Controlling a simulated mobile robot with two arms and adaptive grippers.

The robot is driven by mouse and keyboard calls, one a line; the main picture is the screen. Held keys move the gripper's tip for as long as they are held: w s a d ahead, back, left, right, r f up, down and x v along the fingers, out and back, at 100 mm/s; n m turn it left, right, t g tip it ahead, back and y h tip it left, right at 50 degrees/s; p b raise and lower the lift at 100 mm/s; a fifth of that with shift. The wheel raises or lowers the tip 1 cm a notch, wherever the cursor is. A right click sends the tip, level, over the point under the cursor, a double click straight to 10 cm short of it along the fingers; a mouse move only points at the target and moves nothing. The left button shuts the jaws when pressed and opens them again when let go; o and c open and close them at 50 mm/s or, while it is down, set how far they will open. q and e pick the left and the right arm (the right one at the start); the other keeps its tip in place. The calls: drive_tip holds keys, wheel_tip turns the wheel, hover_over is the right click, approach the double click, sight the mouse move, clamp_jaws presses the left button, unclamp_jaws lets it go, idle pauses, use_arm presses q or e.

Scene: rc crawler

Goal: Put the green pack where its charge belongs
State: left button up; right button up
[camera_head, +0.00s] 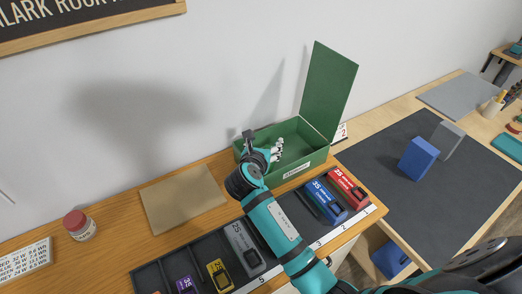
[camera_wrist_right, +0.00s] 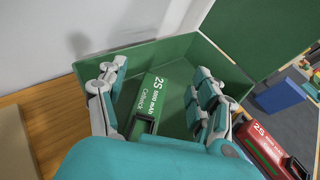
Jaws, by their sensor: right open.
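The green pack (camera_wrist_right: 152,92), marked 2S, lies inside the open green box (camera_wrist_right: 188,50) in the right wrist view. My right gripper (camera_wrist_right: 157,82) is open, with its fingers on either side of the pack and apart from it in that view. In the head view my right gripper (camera_head: 272,152) is over the green box (camera_head: 307,158), and the pack is hidden there. The black tray (camera_head: 152,278) with a numbered white edge holds a red pack (camera_head: 346,188), a blue pack (camera_head: 326,201), a grey pack (camera_head: 244,248), a yellow pack (camera_head: 219,275) and a purple pack (camera_head: 186,286). My left gripper is out of view.
The box's raised lid (camera_head: 328,90) stands at its back right. A tan mat (camera_head: 183,199) and a red-capped jar (camera_head: 79,225) lie to the left. A blue block (camera_head: 418,158) and a grey block (camera_head: 447,138) stand on the dark mat (camera_head: 375,165). My right forearm covers part of the tray.

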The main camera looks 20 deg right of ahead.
drive_tip(key=b+v, duration=0.1)
drive_tip(key=v, duration=1.1)
drive_tip(key=shift+r, duration=0.3)
drive_tip(key=shift+a+f, duration=0.1)
